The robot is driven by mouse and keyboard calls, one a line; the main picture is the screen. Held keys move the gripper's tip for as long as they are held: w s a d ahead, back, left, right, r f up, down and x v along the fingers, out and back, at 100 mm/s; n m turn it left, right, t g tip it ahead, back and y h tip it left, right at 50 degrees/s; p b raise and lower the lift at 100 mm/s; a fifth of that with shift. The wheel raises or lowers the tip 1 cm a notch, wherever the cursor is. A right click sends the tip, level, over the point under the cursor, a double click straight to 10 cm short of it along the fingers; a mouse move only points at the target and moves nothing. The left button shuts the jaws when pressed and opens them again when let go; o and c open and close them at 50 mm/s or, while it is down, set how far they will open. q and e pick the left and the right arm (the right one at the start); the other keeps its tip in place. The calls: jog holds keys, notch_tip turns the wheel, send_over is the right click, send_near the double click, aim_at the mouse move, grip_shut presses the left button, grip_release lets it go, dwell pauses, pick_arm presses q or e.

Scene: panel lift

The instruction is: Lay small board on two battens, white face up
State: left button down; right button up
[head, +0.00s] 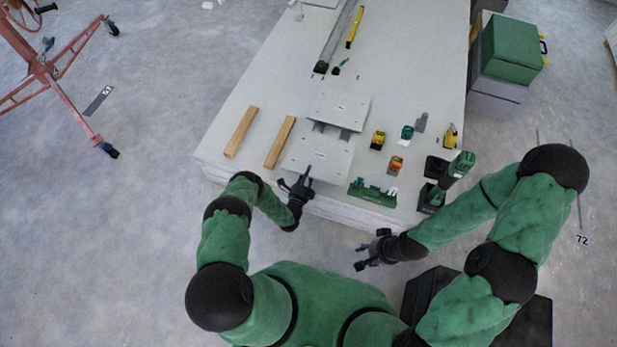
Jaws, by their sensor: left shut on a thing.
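Two wooden battens, a left one (241,131) and a right one (280,142), lie apart and roughly parallel on the left part of the large pale stack top (240,95). Nothing lies on them. A small pale board (322,158) is right of the battens at the front edge, its light face with small dark marks up. My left gripper (306,178) is shut on its front left edge. A second pale board (340,108) is just behind it, with grey pieces showing between the two. My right gripper (362,257) is open and empty, in front of the stack.
A green rack (373,192), orange and yellow tools (396,164) and a green-black drill (459,166) stand right of the boards. A yellow level (355,27) and a long grey bar (338,40) lie at the back. The top left of the battens is clear.

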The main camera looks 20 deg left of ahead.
pick_arm(q)
jog(key=shift+w+f, duration=0.2)
jog(key=shift+w, duration=0.05)
jog(key=f+b, duration=0.2)
jog(key=f, duration=0.1)
jog(key=shift+w, duration=0.2)
jog(key=c, duration=1.2)
grip_release()
jog(key=shift+o, duration=0.2)
jog(key=shift+f, duration=0.1)
jog(key=shift+s+f, duration=0.1)
